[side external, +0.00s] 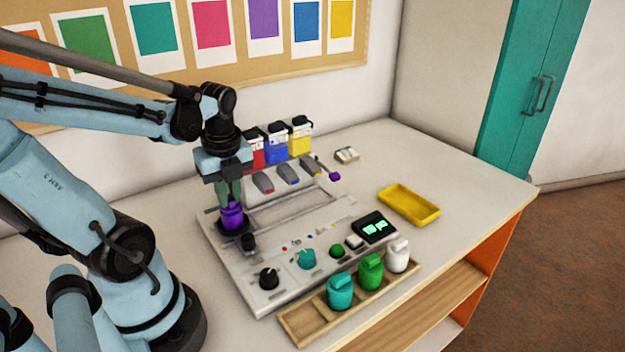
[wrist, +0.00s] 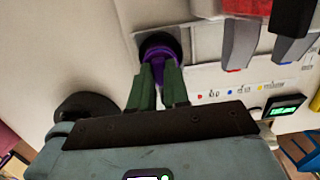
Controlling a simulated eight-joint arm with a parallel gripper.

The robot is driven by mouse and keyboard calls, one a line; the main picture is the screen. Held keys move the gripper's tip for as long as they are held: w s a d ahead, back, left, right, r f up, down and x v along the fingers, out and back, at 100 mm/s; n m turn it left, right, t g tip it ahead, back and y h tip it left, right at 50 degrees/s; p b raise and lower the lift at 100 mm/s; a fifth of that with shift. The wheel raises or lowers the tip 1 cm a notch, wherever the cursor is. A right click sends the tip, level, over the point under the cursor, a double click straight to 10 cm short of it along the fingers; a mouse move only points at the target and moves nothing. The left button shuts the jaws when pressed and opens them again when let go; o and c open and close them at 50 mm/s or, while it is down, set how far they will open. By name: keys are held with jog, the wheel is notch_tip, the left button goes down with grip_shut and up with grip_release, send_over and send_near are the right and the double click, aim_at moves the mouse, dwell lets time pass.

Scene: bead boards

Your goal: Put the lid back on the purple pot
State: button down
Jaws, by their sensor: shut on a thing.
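The purple pot (side external: 233,219) stands upright in a dark round seat at the left end of the grey board. My gripper (side external: 230,199) points straight down over it, its green fingers shut on a narrower purple piece at the top, which looks like the lid. In the wrist view the fingers (wrist: 158,72) close on this purple lid (wrist: 158,52), with the dark seat around and behind it. The lid looks to be on or just above the pot; the fingers hide the join, so I cannot tell if it is fully seated.
The grey board (side external: 262,285) carries knobs, buttons and a lit display (side external: 374,227). Red, blue and yellow dispensers (side external: 277,149) stand behind, with a purple-ended lever (side external: 334,176) beside them. A wooden tray (side external: 300,329) holds teal, green and white pots. A yellow tray (side external: 408,205) lies at right.

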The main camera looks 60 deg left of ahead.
dwell(0.4)
jog(key=c, duration=0.5)
grip_release()
jog(key=shift+c, duration=0.2)
jog(key=shift+r, duration=3.5)
grip_shut()
jog(key=shift+f, duration=2.75)
